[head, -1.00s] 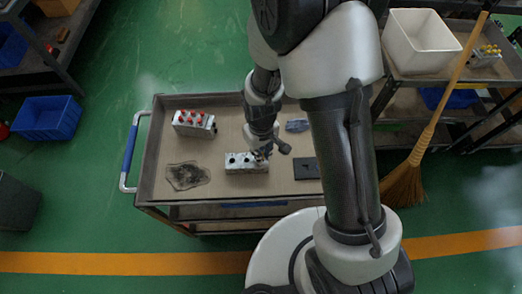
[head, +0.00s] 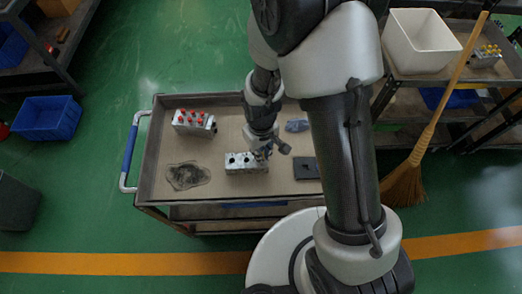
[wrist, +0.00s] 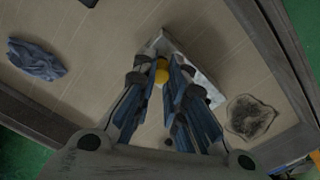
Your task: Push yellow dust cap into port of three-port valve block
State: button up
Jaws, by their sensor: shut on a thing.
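The three-port valve block (head: 246,168) is a silvery block with dark round ports in its top, near the front middle of the cart. My gripper (head: 264,152) is over its right end. In the wrist view, my gripper (wrist: 162,74) is shut on the yellow dust cap (wrist: 162,76), which shows between the fingertips. The block (wrist: 190,53) lies behind the fingers there, partly hidden by them. The cap cannot be made out in the head view. I cannot tell whether it touches the port.
On the cart (head: 225,148), a block with red caps (head: 195,123) stands at the back left. A dark stained patch (head: 187,176) lies front left, a blue rag (head: 297,126) at the back right, a black flat piece (head: 306,169) at the right.

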jog(key=shift+f+b, duration=0.6)
jog(key=shift+f, duration=0.25)
dwell(0.5)
jog(key=o, duration=0.7)
jog(key=shift+o, duration=0.2)
jog(key=shift+r, duration=0.1)
notch_tip(320, 180, up, 12)
jog(key=s+d+r+m+t, duration=0.2)
jog(key=s+d+r, duration=0.3)
jog(key=r, duration=0.4)
jog(key=s+d+r+m+t, duration=0.2)
jog(key=s+d+r+m, duration=0.1)
jog(key=s+d+r, duration=0.3)
notch_tip(320, 180, up, 4)
jog(key=s, duration=0.2)
jog(key=shift+s+m+t, duration=0.3)
